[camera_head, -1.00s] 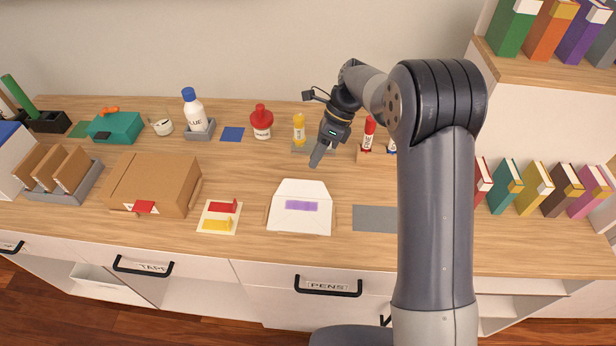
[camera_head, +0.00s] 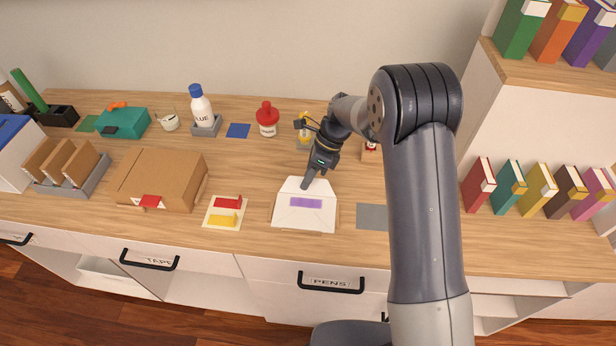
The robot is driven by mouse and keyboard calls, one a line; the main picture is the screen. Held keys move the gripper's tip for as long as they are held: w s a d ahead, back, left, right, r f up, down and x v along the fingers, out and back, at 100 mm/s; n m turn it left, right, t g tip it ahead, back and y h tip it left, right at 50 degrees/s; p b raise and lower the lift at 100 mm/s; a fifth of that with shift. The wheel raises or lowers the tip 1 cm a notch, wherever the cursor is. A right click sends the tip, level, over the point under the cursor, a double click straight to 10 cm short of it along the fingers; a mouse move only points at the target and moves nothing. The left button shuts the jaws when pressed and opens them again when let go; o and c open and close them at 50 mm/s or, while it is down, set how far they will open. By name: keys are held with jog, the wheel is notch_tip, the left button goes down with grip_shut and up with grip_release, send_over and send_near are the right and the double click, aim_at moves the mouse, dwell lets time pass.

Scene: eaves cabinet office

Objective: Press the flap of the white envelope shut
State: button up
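The white envelope (camera_head: 304,217) lies on the wooden counter, with a purple strip (camera_head: 305,202) across its middle. Its flap (camera_head: 292,187) extends toward the back and looks open. My gripper (camera_head: 306,186) points down at the back edge of the flap. Its tip is over or at the flap; I cannot tell whether it touches. The fingers look close together and nothing shows between them.
A card with red and yellow pieces (camera_head: 211,221) and a cardboard box (camera_head: 160,178) lie to the left. A grey mat (camera_head: 371,217) lies to the right. A red bottle (camera_head: 267,121) and a yellow glue stick (camera_head: 303,128) stand behind. Counter in front of the envelope is clear.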

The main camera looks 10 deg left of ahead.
aim_at(300, 196)
grip_shut()
jog(key=shift+s, duration=0.1)
jog(key=t+b, duration=0.1)
jog(key=b, duration=0.1)
jog(key=s+t+b, duration=0.1)
jog(key=t, duration=0.1)
jog(key=shift+s+n+b, duration=0.3)
jog(key=shift+b, duration=0.1)
jog(key=t+b, duration=0.1)
jog(key=s+t+b, duration=0.1)
jog(key=b, duration=0.1)
jog(key=t+b, duration=0.1)
jog(key=shift+s+f+n+t+b, duration=0.25)
jog(key=shift+s+n+t+b, duration=0.05)
jog(key=shift+s+n+t, duration=0.1)
jog(key=s+t+b, duration=0.1)
jog(key=t+b, duration=0.1)
jog(key=b, duration=0.1)
jog(key=s+f+n+t+b, duration=0.1)
jog(key=t+b, duration=0.1)
jog(key=b, duration=0.1)
jog(key=shift+d+y+b, duration=0.15)
jog(key=shift+y+b, duration=0.2)
jog(key=shift+y, duration=0.05)
jog(key=t+b, duration=0.2)
jog(key=shift+s+b, duration=0.2)
jog(key=shift+b, duration=0.2)
jog(key=shift+n, duration=0.3)
jog(key=shift+t, duration=0.3)
